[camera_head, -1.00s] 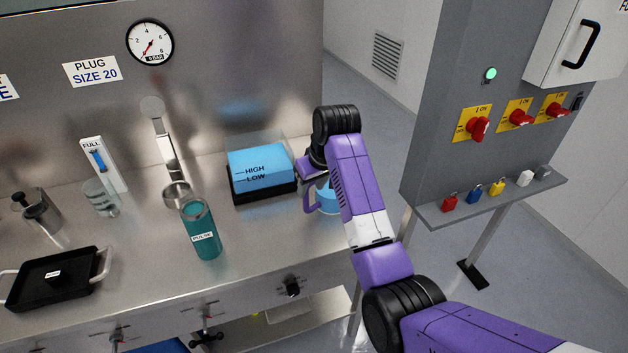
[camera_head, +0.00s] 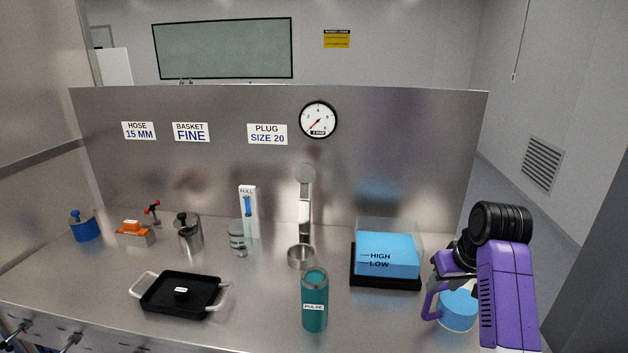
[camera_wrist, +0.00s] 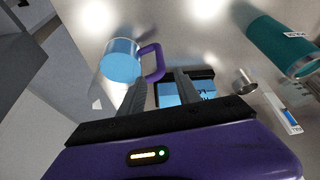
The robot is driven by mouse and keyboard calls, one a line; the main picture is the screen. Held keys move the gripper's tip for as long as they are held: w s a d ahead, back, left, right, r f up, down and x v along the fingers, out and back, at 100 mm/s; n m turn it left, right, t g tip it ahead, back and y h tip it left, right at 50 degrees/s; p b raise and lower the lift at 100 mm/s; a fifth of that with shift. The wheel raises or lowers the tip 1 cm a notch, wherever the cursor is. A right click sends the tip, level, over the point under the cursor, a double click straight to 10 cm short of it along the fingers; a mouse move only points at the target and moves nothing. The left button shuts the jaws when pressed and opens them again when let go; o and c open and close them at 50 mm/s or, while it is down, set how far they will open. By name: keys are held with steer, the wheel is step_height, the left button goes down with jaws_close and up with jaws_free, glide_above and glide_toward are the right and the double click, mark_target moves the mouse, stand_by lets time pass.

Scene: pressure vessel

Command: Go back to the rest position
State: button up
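A clear jug (camera_head: 457,311) with blue liquid and a purple handle (camera_head: 432,301) stands at the right end of the steel bench. My gripper (camera_head: 447,266) is close to the jug, partly hidden by my purple arm. In the wrist view the two dark fingers of my gripper (camera_wrist: 158,80) are apart, with the blue tank visible in the gap. The jug (camera_wrist: 120,62) lies just beyond them, its handle (camera_wrist: 155,60) close to the fingertips. I cannot tell whether they touch the handle. Nothing is visibly gripped.
A blue-filled tank (camera_head: 388,258) on a black base stands left of the jug. A teal bottle (camera_head: 314,302), a metal cup (camera_head: 301,258) and a black tray (camera_head: 180,294) stand farther left. A steel back panel (camera_head: 420,160) rises behind. Open floor shows right of the bench.

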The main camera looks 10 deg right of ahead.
steer(key=w+d+r+t+h, duration=0.2)
steer(key=w+r+t, duration=0.3)
steer(key=w+r, duration=0.1)
steer(key=s+a+f+t, duration=0.4)
steer(key=s+a, duration=0.1)
steer(key=s, duration=0.5)
steer(key=s+a+f+t, duration=0.3)
steer(key=s+a+t, duration=0.15)
steer(key=s, duration=0.65)
steer(key=s+a+f+g+y, duration=0.1)
steer(key=s+a, duration=0.2)
steer(key=s, duration=0.7)
steer(key=s+a+f+g+b, duration=0.1)
steer(key=s+a, duration=0.2)
steer(key=s, duration=0.8)
steer(key=s+a+f+n+g+y+b, duration=0.1)
steer(key=s+a, duration=0.2)
steer(key=s, duration=0.8)
steer(key=shift+a+y, duration=0.15)
steer(key=shift+y, duration=0.15)
